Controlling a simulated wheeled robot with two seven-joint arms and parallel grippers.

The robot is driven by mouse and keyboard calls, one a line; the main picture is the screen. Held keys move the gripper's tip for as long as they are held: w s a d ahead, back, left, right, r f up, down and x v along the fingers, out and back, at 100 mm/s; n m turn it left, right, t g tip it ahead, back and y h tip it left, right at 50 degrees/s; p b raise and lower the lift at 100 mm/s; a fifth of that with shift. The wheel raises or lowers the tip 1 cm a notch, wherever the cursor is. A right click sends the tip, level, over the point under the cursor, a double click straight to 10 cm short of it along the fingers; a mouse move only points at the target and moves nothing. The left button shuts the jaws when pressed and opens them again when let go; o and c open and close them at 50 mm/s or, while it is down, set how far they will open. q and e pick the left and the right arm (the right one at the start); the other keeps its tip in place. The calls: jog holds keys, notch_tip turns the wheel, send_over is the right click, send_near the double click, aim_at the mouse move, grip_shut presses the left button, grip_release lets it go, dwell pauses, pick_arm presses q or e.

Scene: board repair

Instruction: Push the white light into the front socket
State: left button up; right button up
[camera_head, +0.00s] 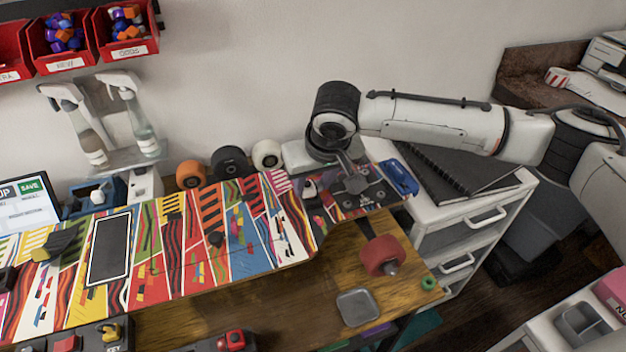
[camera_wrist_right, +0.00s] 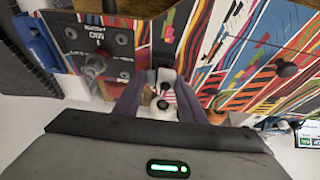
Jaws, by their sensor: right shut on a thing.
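The long patterned board (camera_head: 185,255) lies across the wooden bench. Near its right end, my right gripper (camera_head: 312,182) comes down from behind, close to the board's surface. In the right wrist view, the gripper's fingers (camera_wrist_right: 160,92) are closed around a small whitish piece (camera_wrist_right: 164,76), which looks like the white light. The piece is partly hidden by the fingers, and I cannot tell whether it sits in a socket. A small red piece (camera_head: 327,198) is just beside the gripper. My left gripper is out of view.
Orange (camera_head: 190,174), black and cream wheels stand behind the board. A grey square dish (camera_head: 356,307) lies on the bench.

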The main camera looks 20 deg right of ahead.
jog(key=shift+f, duration=0.5)
dwell(0.8)
jog(key=o, duration=1.2)
jog(key=shift+c, duration=0.2)
jog(key=shift+o, duration=0.3)
jog(key=shift+o, duration=1.1)
jog(key=shift+r, duration=0.45)
jog(key=shift+r, duration=1.1)
jog(key=shift+r, duration=0.1)
